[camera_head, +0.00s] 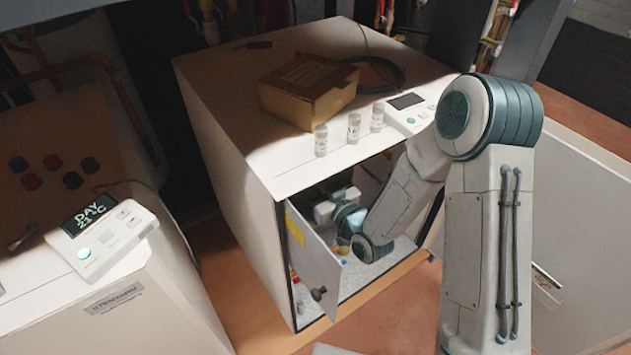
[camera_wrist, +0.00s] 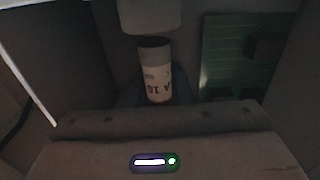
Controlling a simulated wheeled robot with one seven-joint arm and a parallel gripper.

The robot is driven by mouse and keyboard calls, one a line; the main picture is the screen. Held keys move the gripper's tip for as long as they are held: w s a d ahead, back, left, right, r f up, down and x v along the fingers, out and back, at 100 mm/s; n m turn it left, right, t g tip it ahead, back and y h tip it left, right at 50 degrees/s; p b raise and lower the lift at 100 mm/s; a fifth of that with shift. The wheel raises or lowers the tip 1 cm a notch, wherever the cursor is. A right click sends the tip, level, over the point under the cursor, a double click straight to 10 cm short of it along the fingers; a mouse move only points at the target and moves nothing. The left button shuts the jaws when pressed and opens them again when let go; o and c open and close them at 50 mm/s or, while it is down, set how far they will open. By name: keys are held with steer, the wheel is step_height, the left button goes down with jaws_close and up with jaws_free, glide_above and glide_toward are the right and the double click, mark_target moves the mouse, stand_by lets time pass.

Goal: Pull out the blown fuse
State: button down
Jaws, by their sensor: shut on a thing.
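A fuse (camera_wrist: 155,80) shows in the wrist view, a pale cylinder with a printed label reading upside down, about "16 A", and a dark end. Its dark end is close to a pale block (camera_wrist: 150,16) above; I cannot tell whether they touch. My gripper (camera_wrist: 153,102) is shut on the fuse, with its lit body at the bottom of the wrist view. In the head view my gripper (camera_head: 326,210) is inside the open white cabinet (camera_head: 232,140), and the fuse cannot be made out there.
The cabinet door (camera_head: 312,262) hangs open at the left of the opening. Three clear fuses (camera_head: 354,127) stand on the cabinet top beside a cardboard box (camera_head: 308,90) and a control panel (camera_head: 408,112). A green board (camera_wrist: 240,55) is right of the fuse. A second unit (camera_head: 150,300) stands left.

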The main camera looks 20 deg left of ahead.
steer(key=b+v, duration=0.1)
steer(key=v, duration=0.3)
steer(key=shift+s+d+r, duration=0.2)
steer(key=shift+s+d, duration=0.3)
steer(key=shift+d, duration=0.1)
steer(key=p+v, duration=1)
steer(key=p, duration=0.3)
steer(key=shift+f, duration=0.2)
